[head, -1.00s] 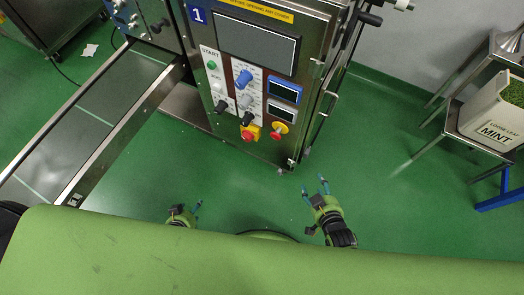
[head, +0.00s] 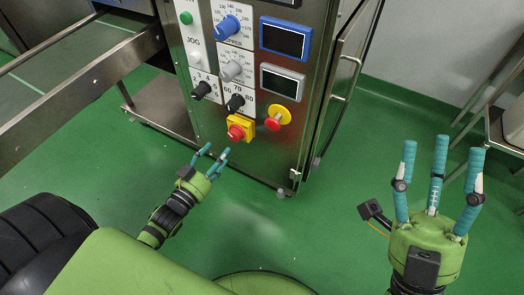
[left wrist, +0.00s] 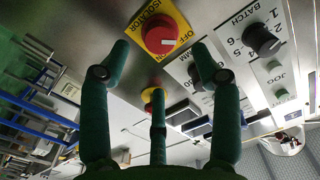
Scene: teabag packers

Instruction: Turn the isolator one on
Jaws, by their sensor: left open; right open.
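The isolator (head: 238,129) is a red rotary knob on a yellow square plate, low on the machine's control panel. In the left wrist view the isolator (left wrist: 158,36) is seen from close by, with "ISOLATOR" and "OFF" lettering around it. A white mark on the knob points towards the "OFF" lettering. My left gripper (head: 215,154) is open and empty, just below and in front of the isolator. In the left wrist view its fingers frame the knob without visibly gripping it. My right gripper (head: 441,150) is open and empty, raised at the right, away from the panel.
A red emergency button on a yellow base (head: 277,118) sits right of the isolator. Black knobs (head: 235,102), a blue knob (head: 227,26) and two displays (head: 285,39) are above. A metal conveyor frame (head: 85,85) is at left. Green floor (head: 330,220) is clear in front.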

